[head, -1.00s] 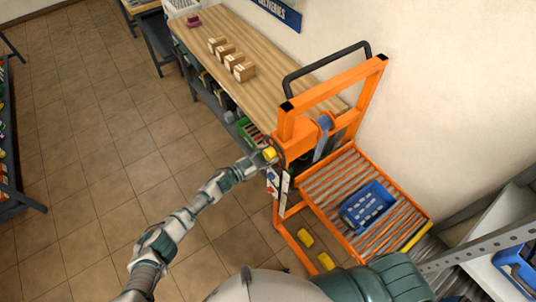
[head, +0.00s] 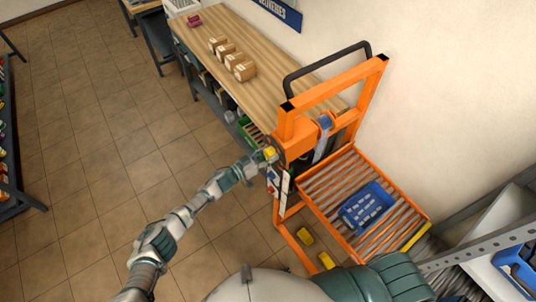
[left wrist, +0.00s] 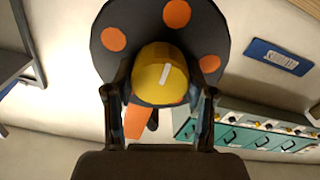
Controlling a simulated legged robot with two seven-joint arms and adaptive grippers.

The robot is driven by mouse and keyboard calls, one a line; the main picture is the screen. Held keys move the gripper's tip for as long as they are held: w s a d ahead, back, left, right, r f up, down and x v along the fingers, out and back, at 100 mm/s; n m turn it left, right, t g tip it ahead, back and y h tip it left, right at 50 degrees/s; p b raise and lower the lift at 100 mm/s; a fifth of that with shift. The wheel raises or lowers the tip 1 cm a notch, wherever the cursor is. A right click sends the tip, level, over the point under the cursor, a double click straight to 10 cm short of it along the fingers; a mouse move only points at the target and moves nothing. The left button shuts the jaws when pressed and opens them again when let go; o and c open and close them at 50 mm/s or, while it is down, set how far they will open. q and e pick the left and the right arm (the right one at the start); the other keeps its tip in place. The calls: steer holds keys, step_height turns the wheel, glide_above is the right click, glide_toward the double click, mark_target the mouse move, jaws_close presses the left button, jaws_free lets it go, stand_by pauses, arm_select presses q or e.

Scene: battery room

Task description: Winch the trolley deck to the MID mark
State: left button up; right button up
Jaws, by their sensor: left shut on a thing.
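The orange trolley (head: 286,232) stands beside the bench, with an upright mast frame. Its roller deck (head: 335,182) sits low on the mast and carries a blue crate (head: 352,216). My left gripper (head: 262,156) is shut on the yellow knob (head: 270,153) of the winch on the mast's side. In the left wrist view my left gripper (left wrist: 160,100) has its fingers on both sides of the yellow knob (left wrist: 152,85), in front of the dark winch wheel (left wrist: 195,45) with orange spots. A small marked plate (head: 272,180) hangs below; its lettering is too small to read. My right gripper is out of view.
A wooden bench (head: 222,85) with several small boxes (head: 244,71) runs along the wall. A grey rack (head: 470,248) stands at the right. The tiled floor (head: 100,150) at the left is clear.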

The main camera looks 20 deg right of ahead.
arm_select(q)
steer(key=shift+a+f, duration=0.1)
steer(key=shift+f, duration=0.2)
steer(key=o, duration=1.1)
steer(key=shift+o, duration=0.3)
steer(key=shift+w, duration=0.1)
steer(key=shift+d, duration=0.2)
steer(key=v, duration=1.2)
